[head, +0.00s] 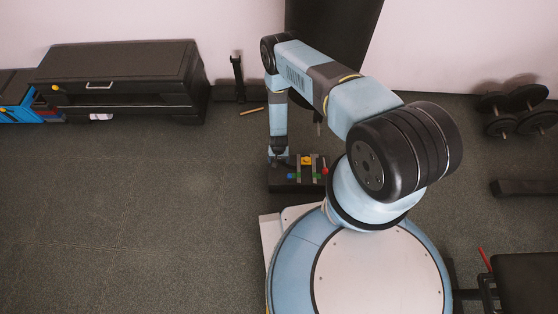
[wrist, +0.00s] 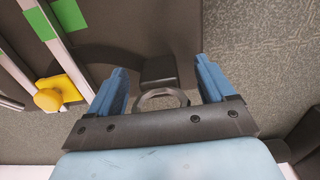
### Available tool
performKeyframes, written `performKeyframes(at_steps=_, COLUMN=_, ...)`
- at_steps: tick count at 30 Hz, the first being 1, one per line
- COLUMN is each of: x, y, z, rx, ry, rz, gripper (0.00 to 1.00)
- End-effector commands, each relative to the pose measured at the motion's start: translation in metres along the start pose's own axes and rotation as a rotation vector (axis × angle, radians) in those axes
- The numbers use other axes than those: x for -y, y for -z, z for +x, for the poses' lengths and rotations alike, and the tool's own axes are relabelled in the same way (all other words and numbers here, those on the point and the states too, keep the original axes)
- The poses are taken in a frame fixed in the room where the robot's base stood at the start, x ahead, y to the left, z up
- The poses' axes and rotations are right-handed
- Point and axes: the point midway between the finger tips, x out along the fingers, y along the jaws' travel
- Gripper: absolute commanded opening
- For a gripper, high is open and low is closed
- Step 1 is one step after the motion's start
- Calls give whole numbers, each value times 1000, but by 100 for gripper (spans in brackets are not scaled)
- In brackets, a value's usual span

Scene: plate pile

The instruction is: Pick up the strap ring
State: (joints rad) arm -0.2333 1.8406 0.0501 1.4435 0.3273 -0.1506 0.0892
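The strap ring (wrist: 160,92) shows in the wrist view as a grey ring below a short black strap block (wrist: 158,70). It lies between the two blue fingers of my gripper (wrist: 159,66). The fingers are wide apart, with a gap on each side of the strap. The lower part of the ring is hidden behind the gripper's dark palm bar. In the head view my gripper (head: 278,158) hangs at the left end of a dark base (head: 298,187). I cannot make out the ring there.
Beside the ring are metal rails (wrist: 50,32) with green bands and a yellow knob (wrist: 48,98). A red-tipped piece (head: 325,170) stands at the base's right end. The left floor is clear.

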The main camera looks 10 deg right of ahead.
Motion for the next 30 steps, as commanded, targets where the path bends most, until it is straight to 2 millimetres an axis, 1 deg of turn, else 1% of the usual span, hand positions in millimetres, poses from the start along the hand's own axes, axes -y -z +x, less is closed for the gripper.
performKeyframes(at_steps=1, x=0, y=0, z=0, rx=0, ry=0, rz=0, gripper=78)
performKeyframes(at_steps=2, x=0, y=0, z=0, rx=0, ry=0, rz=0, gripper=75)
performKeyframes(at_steps=19, x=0, y=0, z=0, rx=0, ry=0, rz=0, gripper=21)
performKeyframes(at_steps=26, x=0, y=0, z=-1, rx=0, ry=0, rz=0, gripper=21)
performKeyframes(at_steps=30, x=1, y=0, z=-7, rx=0, ry=0, rz=0, gripper=21)
